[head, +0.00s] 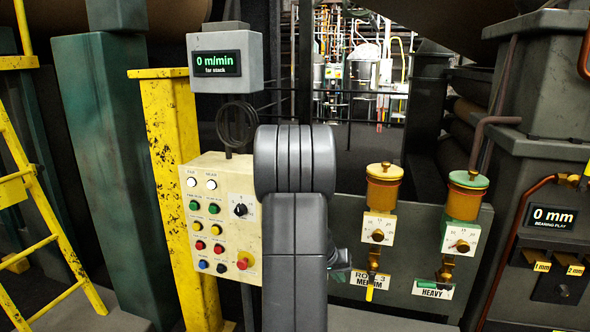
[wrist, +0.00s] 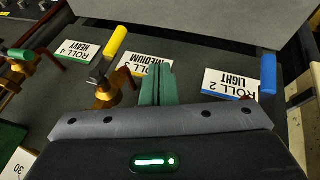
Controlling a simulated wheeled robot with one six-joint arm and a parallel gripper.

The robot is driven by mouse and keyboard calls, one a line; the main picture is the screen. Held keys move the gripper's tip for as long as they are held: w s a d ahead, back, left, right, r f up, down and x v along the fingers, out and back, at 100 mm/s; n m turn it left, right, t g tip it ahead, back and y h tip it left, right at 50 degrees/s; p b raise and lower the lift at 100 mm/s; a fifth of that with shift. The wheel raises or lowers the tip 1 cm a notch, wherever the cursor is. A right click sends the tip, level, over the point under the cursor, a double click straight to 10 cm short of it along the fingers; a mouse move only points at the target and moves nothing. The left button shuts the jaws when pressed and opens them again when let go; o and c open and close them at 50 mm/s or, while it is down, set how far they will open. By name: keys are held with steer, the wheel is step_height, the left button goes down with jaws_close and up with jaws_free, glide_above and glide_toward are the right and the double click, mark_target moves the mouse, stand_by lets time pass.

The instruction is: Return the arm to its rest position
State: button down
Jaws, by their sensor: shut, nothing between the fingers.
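My arm stands upright in the middle of the head view and hides part of the panel behind it. My gripper (wrist: 157,72) shows in the wrist view with its green fingers together and nothing between them. It points at the dark plate between the ROLL 3 MEDIUM label (wrist: 146,66) and the ROLL 2 LIGHT label (wrist: 230,83). A yellow lever (wrist: 115,41) is left of the fingers and a blue lever (wrist: 268,74) is right of them, both apart from them. In the head view my arm mostly hides the gripper.
A control box with coloured buttons (head: 208,252) and a yellow post (head: 172,130) stand left of my arm. Two oilers, amber (head: 384,190) and green-topped (head: 466,200), are on the right. A yellow ladder (head: 30,180) is at far left, grey machine housing (head: 545,170) at far right.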

steer(key=shift+v, duration=2.65)
steer(key=shift+d, duration=0.15)
